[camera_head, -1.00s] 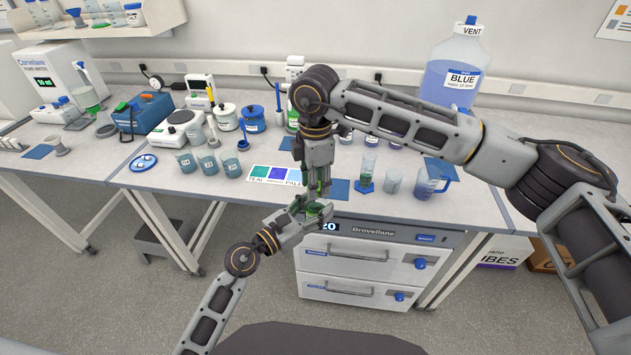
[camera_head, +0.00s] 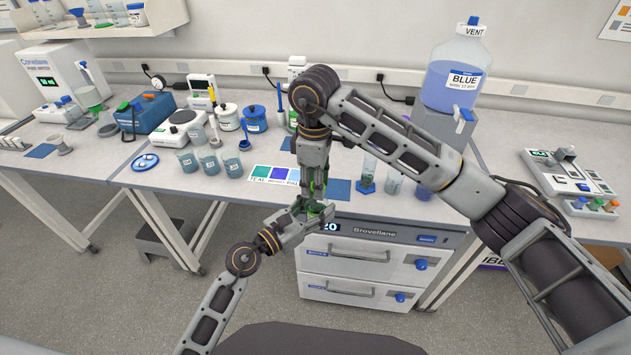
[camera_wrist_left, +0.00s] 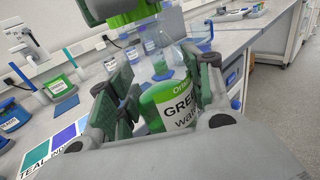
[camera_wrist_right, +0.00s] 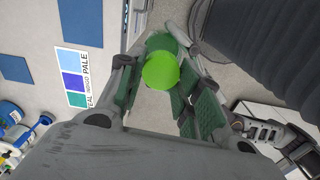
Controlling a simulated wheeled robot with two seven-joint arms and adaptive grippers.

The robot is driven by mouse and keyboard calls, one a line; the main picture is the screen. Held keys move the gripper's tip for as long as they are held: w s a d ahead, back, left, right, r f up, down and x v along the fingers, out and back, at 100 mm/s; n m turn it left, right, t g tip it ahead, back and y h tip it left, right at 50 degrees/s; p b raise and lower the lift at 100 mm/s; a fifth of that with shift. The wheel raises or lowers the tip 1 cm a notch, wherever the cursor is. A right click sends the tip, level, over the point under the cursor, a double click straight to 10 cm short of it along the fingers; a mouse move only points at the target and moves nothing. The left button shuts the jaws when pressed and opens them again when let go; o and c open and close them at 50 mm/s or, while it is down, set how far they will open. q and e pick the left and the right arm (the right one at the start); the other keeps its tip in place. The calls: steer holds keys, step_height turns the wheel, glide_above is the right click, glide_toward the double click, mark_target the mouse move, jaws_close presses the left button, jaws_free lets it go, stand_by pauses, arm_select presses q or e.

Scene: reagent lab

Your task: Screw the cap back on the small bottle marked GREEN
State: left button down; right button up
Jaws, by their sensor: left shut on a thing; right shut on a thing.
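The small bottle (camera_wrist_left: 172,104) has a green body and a white label reading GREEN. My left gripper (camera_head: 313,211) is shut around it and holds it upright in front of the bench edge. My right gripper (camera_head: 318,190) points down from above, shut on a green cap (camera_wrist_right: 160,71). In the left wrist view the cap (camera_wrist_left: 128,14) is above the bottle's open neck, with a gap between them. In the right wrist view the bottle is mostly hidden behind the cap. In the head view the fingers hide most of both.
A drawer unit (camera_head: 375,262) stands just below and behind the grippers. On the bench are a colour card (camera_head: 275,174), several beakers (camera_head: 209,162) and a large BLUE bottle (camera_head: 452,85). A blue pad (camera_head: 339,188) lies beside my right gripper.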

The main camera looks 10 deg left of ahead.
steer(key=shift+d+m, duration=0.2)
steer(key=shift+m, duration=0.3)
steer(key=shift+w, duration=0.1)
steer(key=o, duration=0.7)
steer(key=shift+c, duration=0.5)
steer(key=shift+n, duration=0.3)
